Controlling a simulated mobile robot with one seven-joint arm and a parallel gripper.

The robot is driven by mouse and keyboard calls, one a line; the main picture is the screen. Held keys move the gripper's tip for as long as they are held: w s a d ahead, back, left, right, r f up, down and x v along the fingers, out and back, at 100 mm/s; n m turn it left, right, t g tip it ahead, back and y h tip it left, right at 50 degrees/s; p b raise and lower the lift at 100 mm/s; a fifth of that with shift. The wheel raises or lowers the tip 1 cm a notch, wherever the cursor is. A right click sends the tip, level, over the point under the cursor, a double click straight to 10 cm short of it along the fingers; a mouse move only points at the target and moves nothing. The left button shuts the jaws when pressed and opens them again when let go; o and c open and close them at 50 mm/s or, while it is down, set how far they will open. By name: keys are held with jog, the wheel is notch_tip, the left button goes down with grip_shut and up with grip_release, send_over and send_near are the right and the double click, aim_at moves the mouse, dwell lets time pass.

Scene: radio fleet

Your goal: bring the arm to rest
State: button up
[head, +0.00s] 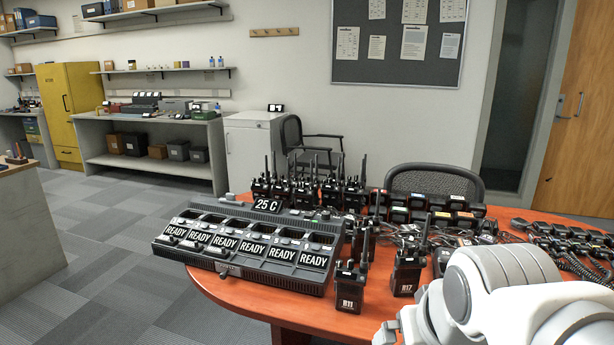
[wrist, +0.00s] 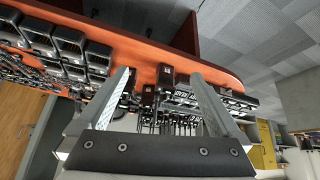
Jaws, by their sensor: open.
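My gripper (wrist: 160,76) shows in the wrist view with its two fingers wide apart. Nothing is held between them. Beyond the fingers, dark radios and the charger lie on the orange-red table (wrist: 150,50), apart from the fingers as far as I can tell. In the head view my white arm fills the lower right corner, bent over the table's front side. The gripper itself is not clearly seen there.
A six-bay charger (head: 255,244) with READY labels stands on the table (head: 245,297). More radios, battery rows and coiled-cord microphones (head: 570,240) crowd the table. Chairs (head: 436,181) stand behind.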

jog(key=s, duration=0.5)
notch_tip(320, 180, up, 16)
jog(key=p, duration=1.7)
jog(key=shift+w+r+g, duration=0.15)
jog(key=shift+w+g, duration=0.1)
jog(key=shift+g, duration=0.15)
